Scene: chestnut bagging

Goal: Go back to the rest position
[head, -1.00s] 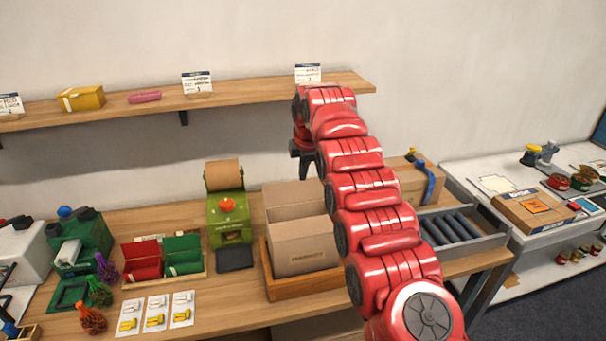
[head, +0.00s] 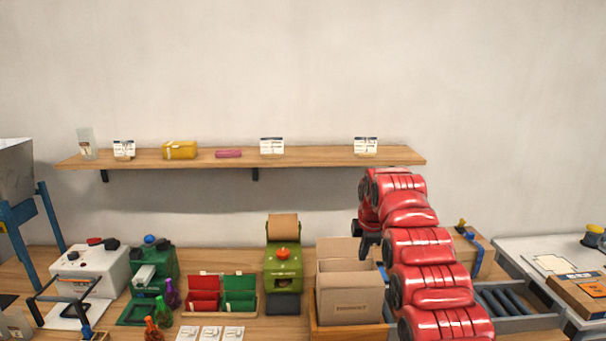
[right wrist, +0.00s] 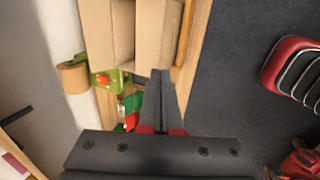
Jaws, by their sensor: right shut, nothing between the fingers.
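My right arm, red and segmented, rises from the lower right in the head view. Its dark right gripper (head: 370,243) hangs at the arm's far end, in front of and above the right side of an open cardboard box (head: 350,298). In the right wrist view the right gripper's fingers (right wrist: 160,75) are closed together with nothing between them. The same cardboard box (right wrist: 97,30) shows beyond the fingertips there, apart from them. My left gripper is in neither current view.
A wooden shelf (head: 310,157) runs along the wall. The bench holds a green tape dispenser (head: 285,266), a tray of red and green compartments (head: 221,312), a green machine (head: 150,272) and a white sealer (head: 95,265). Grey rollers (head: 510,302) lie right of my arm.

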